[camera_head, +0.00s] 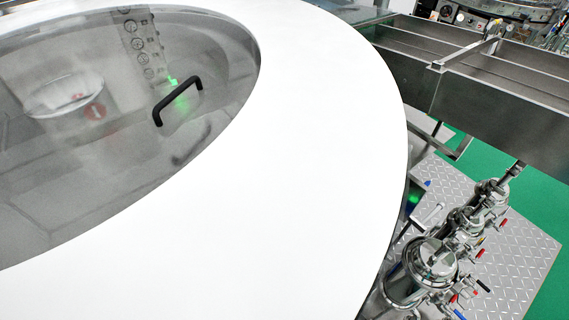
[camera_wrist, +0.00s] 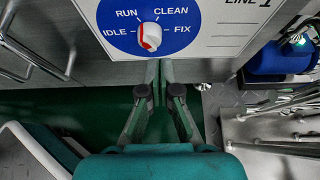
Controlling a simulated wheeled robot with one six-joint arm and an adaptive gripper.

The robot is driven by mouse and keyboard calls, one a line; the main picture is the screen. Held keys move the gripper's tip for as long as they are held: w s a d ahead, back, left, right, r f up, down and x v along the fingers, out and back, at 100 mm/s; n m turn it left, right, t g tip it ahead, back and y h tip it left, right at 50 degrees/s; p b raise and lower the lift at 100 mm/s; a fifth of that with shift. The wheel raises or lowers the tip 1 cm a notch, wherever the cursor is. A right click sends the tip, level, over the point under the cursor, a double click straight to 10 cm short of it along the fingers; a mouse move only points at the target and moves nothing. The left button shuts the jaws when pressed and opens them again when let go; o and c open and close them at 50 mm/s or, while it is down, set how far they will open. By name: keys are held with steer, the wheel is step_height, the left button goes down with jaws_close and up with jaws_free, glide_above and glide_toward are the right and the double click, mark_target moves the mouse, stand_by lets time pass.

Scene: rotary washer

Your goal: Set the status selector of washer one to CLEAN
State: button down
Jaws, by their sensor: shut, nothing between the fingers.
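The status selector (camera_wrist: 155,36) is a white knob with a red mark down its left side, on a round blue plate (camera_wrist: 122,40) in the wrist view. The plate reads IDLE, RUN, CLEAN and FIX from left to right. I cannot tell exactly which word the red mark points to; it lies on the IDLE and RUN side. My gripper (camera_wrist: 159,78) is shut and empty. Its fingertips appear just below the knob in the picture, and the gap to the panel is unclear. The selector and my gripper do not show in the head view.
The panel (camera_wrist: 225,30) is pale, with partly cut-off "LINE 1" lettering. A blue cylinder (camera_wrist: 275,62) and metal pipes stand right of it. The head view shows a broad white cover (camera_head: 320,150), a window with a black handle (camera_head: 177,99), and steel filter housings (camera_head: 432,262).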

steer(key=w+a, duration=0.3)
steer(key=a, duration=0.3)
steer(key=shift+w+f, duration=0.15)
steer(key=shift+f, duration=0.15)
stand_by(0.7)
steer(key=shift+d+f, duration=0.1)
stand_by(0.6)
steer(key=shift+w+d, duration=0.5)
steer(key=shift+d, duration=0.15)
steer(key=shift+w+d, duration=0.3)
steer(key=shift+d, duration=0.2)
stand_by(0.5)
